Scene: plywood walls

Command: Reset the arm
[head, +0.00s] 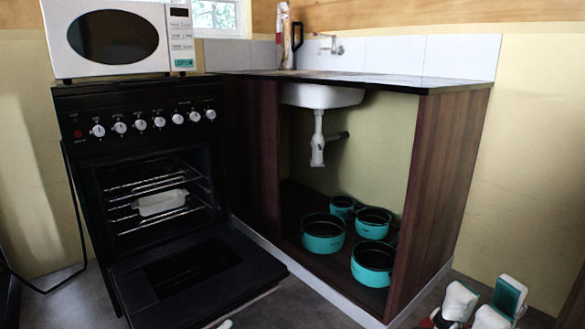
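My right gripper (484,299) shows at the bottom right, with white and teal fingers. Its fingers stand apart, with nothing visible between them. It is low in front of the right side of the open sink cabinet and touches nothing that I can see. A small pale tip at the bottom edge, below the oven door, may be part of my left gripper; the rest of that arm is out of the picture.
A black oven (140,118) stands at left, its door (195,283) lowered, with a white dish (161,202) on a rack. A microwave (120,40) sits on top. Several teal pots (323,234) stand in the open cabinet (445,185) under the sink. Floor is clear in front.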

